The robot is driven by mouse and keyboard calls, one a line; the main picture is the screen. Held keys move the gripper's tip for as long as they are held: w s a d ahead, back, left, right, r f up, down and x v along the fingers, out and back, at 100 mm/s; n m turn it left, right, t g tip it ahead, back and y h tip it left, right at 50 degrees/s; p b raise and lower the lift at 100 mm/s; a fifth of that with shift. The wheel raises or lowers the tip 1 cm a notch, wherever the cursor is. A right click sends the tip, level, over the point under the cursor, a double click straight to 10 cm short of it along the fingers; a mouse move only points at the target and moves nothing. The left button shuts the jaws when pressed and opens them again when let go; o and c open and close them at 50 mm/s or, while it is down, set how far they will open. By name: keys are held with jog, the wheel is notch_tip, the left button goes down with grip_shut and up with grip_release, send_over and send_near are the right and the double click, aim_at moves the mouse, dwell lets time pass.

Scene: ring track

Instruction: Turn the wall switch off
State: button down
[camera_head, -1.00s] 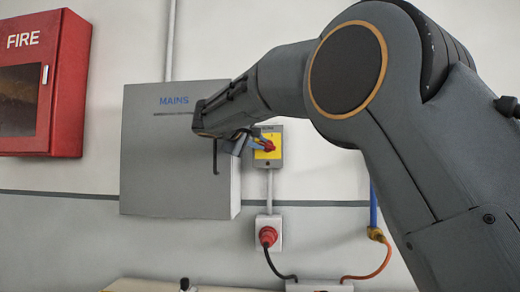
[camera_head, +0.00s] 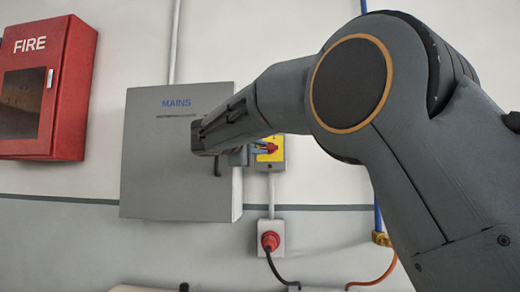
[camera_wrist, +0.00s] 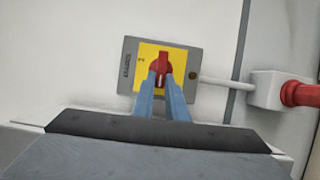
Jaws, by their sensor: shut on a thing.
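The wall switch (camera_wrist: 129,83) is a grey box with a yellow plate and a red rotary handle (camera_wrist: 162,66). It is fixed to the wall and also shows in the head view (camera_head: 279,165), partly hidden by my gripper. My gripper (camera_wrist: 163,82) has its two blue fingers on either side of the red handle and is shut on it. In the head view my gripper (camera_head: 262,147) reaches the switch from the left. In the wrist view the handle's long part lies in line with the fingers.
A grey MAINS cabinet (camera_head: 160,180) stands just left of the switch. A red FIRE cabinet (camera_head: 70,90) is at far left. Below the switch is a socket with a red plug (camera_head: 270,241) and black cable. A blue pipe (camera_head: 378,218) and orange cable are at right.

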jog(key=shift+d, duration=0.1)
jog(key=c, duration=1.8)
grip_release()
jog(key=shift+w, duration=0.1)
jog(key=shift+o, duration=0.2)
jog(key=shift+s+a, duration=0.2)
jog(key=shift+s, duration=0.05)
jog(key=b+v, duration=0.1)
jog(key=v, duration=0.6)
jog(key=shift+s, duration=0.15)
jog(key=shift+f, duration=0.1)
